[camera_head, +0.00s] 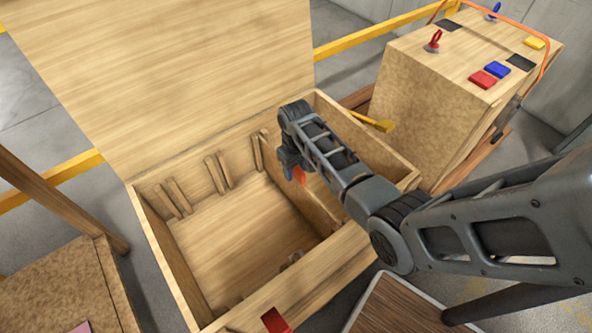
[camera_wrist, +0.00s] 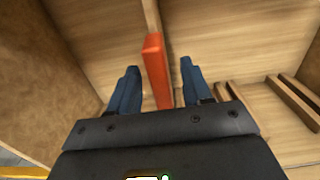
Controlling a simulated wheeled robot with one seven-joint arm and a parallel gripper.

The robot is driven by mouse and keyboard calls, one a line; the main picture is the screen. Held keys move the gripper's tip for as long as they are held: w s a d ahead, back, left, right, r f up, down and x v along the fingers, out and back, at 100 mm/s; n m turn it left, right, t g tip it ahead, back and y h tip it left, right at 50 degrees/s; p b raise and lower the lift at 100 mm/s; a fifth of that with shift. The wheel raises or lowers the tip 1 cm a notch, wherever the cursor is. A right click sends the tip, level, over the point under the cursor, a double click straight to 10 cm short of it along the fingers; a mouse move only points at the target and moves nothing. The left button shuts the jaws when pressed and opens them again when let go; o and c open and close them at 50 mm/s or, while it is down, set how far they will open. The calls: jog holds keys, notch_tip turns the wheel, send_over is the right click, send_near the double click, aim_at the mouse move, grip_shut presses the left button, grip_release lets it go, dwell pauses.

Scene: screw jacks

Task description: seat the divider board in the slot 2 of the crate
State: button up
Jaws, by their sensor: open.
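The open wooden crate (camera_head: 165,245) stands in the middle of the head view. Pairs of upright battens on its back wall form slots, such as the left pair (camera_head: 172,200) and the middle pair (camera_head: 217,172). The wooden divider board (camera_head: 318,208) stands on edge inside the crate's right part, near the rightmost battens (camera_head: 257,150). Its orange tab (camera_head: 298,175) shows on top. My gripper (camera_wrist: 158,78) is open, with its blue fingers either side of the orange tab (camera_wrist: 154,65), with gaps visible. My arm partly hides the board, and how its ends sit in the battens is unclear.
The crate's raised lid (camera_head: 180,70) stands behind it. A red piece (camera_head: 275,320) is on the front wall. A wooden box (camera_head: 430,100) with coloured parts on top stands at right. A yellow-ended piece (camera_head: 378,124) lies between. The crate's left floor (camera_head: 235,230) is clear.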

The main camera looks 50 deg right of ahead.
notch_tip(320, 180, up, 11)
jog(key=shift+f+p, duration=0.15)
jog(key=shift+p, duration=0.6)
jog(key=s+a+f+n+t+h, duration=0.15)
jog(key=s+a+t, duration=0.25)
jog(key=s+a, duration=0.4)
jog(key=s+a+f+t, duration=0.3)
jog(key=s+a, duration=0.5)
jog(key=s+a+r+t, duration=0.1)
jog(key=s+r+t, duration=0.1)
jog(key=s+r, duration=0.3)
jog(key=s+a+r+n+t+y, duration=0.1)
jog(key=s+r, duration=0.4)
jog(key=r, duration=0.8)
jog(key=s+a+r+t, duration=0.3)
jog(key=s+r+t, duration=0.2)
jog(key=r, duration=0.3)
jog(key=shift+s+a+r+n, duration=0.2)
jog(key=shift+s+r+n, duration=0.2)
jog(key=shift+s, duration=0.2)
jog(key=shift+y, duration=0.25)
